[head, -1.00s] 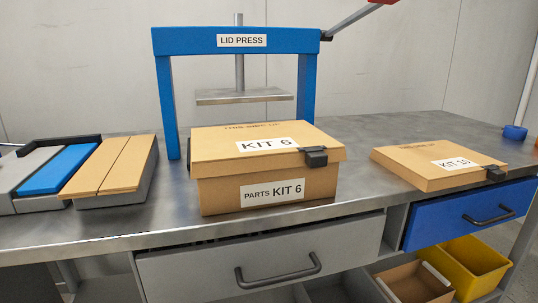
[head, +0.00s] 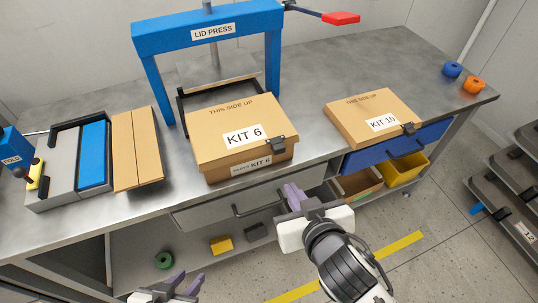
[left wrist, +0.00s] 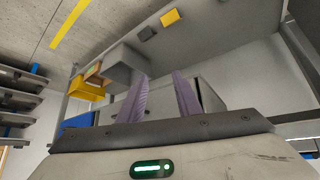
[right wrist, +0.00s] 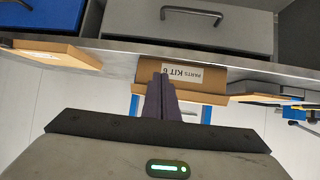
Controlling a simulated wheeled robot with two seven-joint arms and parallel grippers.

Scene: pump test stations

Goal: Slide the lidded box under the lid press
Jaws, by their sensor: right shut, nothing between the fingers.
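The lidded KIT 6 box (head: 212,140) stands on the bench directly in front of the blue lid press (head: 160,38), with its lid on and a dark clasp at its front. The press plate (head: 222,84) hangs behind the box, between the posts. The box front also shows upside down in the right wrist view (right wrist: 213,88). My right gripper (head: 292,188) is shut and empty, in front of and below the box, apart from it; its fingers show together in the right wrist view (right wrist: 163,76). My left gripper (head: 190,277) is open and empty, low in front of the bench.
A flat KIT 10 lid or box (head: 365,108) lies right of the KIT 6 box, above a blue drawer (head: 370,155). Grey, blue and cardboard pieces (head: 137,150) lie left. A grey drawer (head: 205,210) is below the box. The press lever (head: 340,18) reaches right.

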